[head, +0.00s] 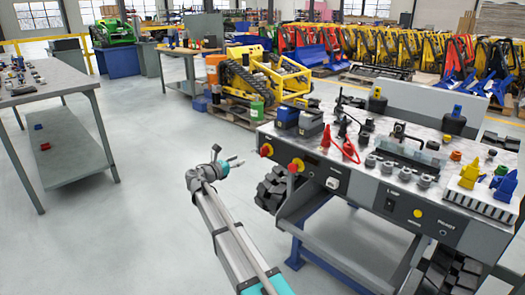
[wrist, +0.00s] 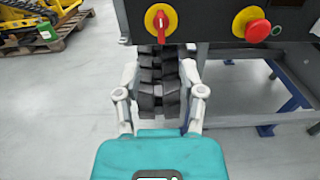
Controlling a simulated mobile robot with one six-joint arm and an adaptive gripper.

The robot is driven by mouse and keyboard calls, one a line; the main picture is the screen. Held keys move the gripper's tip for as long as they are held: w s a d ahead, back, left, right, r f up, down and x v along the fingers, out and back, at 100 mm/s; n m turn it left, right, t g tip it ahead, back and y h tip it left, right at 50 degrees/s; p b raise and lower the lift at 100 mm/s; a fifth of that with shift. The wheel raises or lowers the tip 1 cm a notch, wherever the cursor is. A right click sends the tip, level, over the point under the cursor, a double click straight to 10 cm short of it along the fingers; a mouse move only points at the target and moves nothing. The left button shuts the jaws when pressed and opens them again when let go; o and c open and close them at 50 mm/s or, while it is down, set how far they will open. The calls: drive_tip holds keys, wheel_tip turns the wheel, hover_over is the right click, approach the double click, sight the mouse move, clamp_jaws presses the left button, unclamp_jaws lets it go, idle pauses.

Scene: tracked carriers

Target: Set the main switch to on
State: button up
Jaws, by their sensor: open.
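The main switch (wrist: 159,22) is a red rotary handle on a yellow plate, at the top of the wrist view. Its handle looks upright there. In the head view it is the left red-and-yellow control (head: 266,150) on the dark front panel of the workbench. My gripper (wrist: 160,65) is open and empty. Its two fingers point toward the panel, and the switch lies ahead, between and above the fingertips in the wrist view. In the head view my gripper (head: 232,159) is left of the switch, apart from it.
A red mushroom button on yellow (wrist: 257,29) sits right of the switch. A black rubber track (wrist: 160,85) hangs below the panel. The workbench (head: 405,135) carries many parts. Another table (head: 55,80) stands left. The floor (head: 120,235) left of my arm is clear.

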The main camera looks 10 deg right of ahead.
sight(261, 150)
drive_tip(key=shift+w+d, duration=0.1)
drive_tip(key=x, duration=1.3)
drive_tip(key=shift+w+d, duration=0.15)
drive_tip(key=shift+d, duration=0.1)
drive_tip(key=shift+c, duration=0.2)
clamp_jaws()
